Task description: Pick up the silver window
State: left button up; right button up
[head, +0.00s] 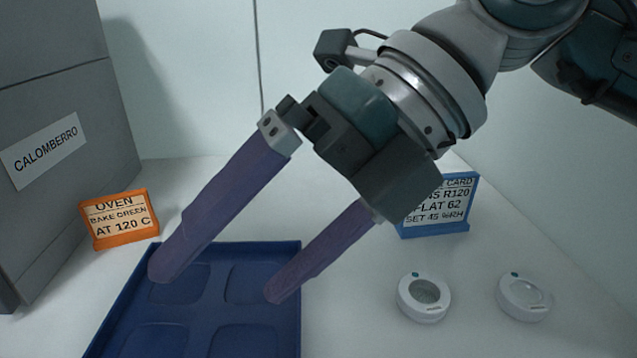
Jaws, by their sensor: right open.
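Two small round windows in white rings lie on the white table at the lower right. The left one (424,296) has a greyer, darker centre. The right one (524,296) has a paler centre. I cannot tell for sure which of them is the silver window. My right gripper (218,282) is open and empty, with two long purple fingers spread wide. Its fingertips are over the blue tray, to the left of both windows and apart from them. My left gripper is not in view.
The dark blue tray (292,335) has several shallow, empty-looking recesses. An orange oven sign (120,217) stands at the left beside a grey cabinet (55,100) labelled CALOMBERRO. A blue-framed card (440,228), partly hidden by my gripper, stands behind the windows. Table around the windows is clear.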

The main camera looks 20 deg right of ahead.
jog(key=w+d+f+h, duration=0.2)
jog(key=d+h, duration=0.2)
jog(key=d, duration=0.3)
jog(key=m+h, duration=0.2)
jog(key=h, duration=0.3)
send_over(421, 287)
jog(key=f, duration=0.4)
jog(key=shift+s+f, duration=0.15)
jog(key=shift+s, duration=0.2)
jog(key=f, duration=0.6)
jog(key=shift+w+f, duration=0.15)
jog(key=shift+w, duration=0.1)
jog(key=c, duration=1.3)
jog(key=shift+c, duration=0.3)
jog(key=shift+r, duration=0.2)
